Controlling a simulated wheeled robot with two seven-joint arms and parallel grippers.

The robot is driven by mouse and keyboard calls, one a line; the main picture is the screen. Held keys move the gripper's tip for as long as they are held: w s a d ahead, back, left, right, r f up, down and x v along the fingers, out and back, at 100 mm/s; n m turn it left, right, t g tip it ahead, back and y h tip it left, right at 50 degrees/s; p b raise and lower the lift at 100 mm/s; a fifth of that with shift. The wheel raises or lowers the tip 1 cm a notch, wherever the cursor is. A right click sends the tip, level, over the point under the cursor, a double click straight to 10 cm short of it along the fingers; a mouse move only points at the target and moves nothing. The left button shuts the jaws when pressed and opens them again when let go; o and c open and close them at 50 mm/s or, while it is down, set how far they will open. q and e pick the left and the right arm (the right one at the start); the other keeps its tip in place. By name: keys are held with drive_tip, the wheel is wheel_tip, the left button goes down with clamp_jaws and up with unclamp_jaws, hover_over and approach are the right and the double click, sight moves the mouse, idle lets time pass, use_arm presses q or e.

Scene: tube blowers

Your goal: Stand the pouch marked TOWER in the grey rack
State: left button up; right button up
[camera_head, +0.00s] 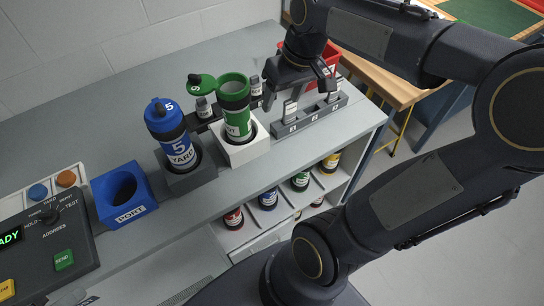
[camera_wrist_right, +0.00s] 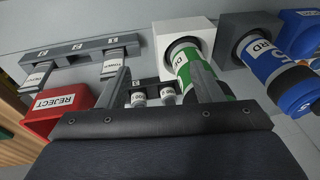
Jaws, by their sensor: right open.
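The grey rack (camera_head: 313,123) stands on the bench, with numbered slots; it also shows at upper left in the right wrist view (camera_wrist_right: 77,54). A white-labelled pouch (camera_head: 290,108) stands in slot 1 and another pouch (camera_head: 333,91) in slot 3. Both show in the wrist view, the slot 1 pouch (camera_wrist_right: 113,67) and the slot 3 pouch (camera_wrist_right: 36,78); their labels are too small to read surely. My right gripper (camera_head: 298,94) is open above and behind the rack, its fingers apart and empty in the wrist view (camera_wrist_right: 163,72). My left gripper is out of view.
A green blower (camera_head: 234,105) stands in a white block, a blue YARD blower (camera_head: 170,135) in a dark one. Two small labelled pouches (camera_wrist_right: 139,99) (camera_wrist_right: 168,94) stand in a dark holder. The red REJECT bin (camera_wrist_right: 58,110) is beside the rack. A blue PORT block (camera_head: 106,191) is left.

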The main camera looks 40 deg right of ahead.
drive_tip(key=s+a+f+t+y, duration=0.2)
drive_tip(key=s+a+f+t, duration=0.1)
drive_tip(key=s+a, duration=0.7)
drive_tip(key=shift+s+a+f+m, duration=0.3)
drive_tip(key=shift+a+f, duration=0.35)
drive_tip(key=shift+a, duration=0.25)
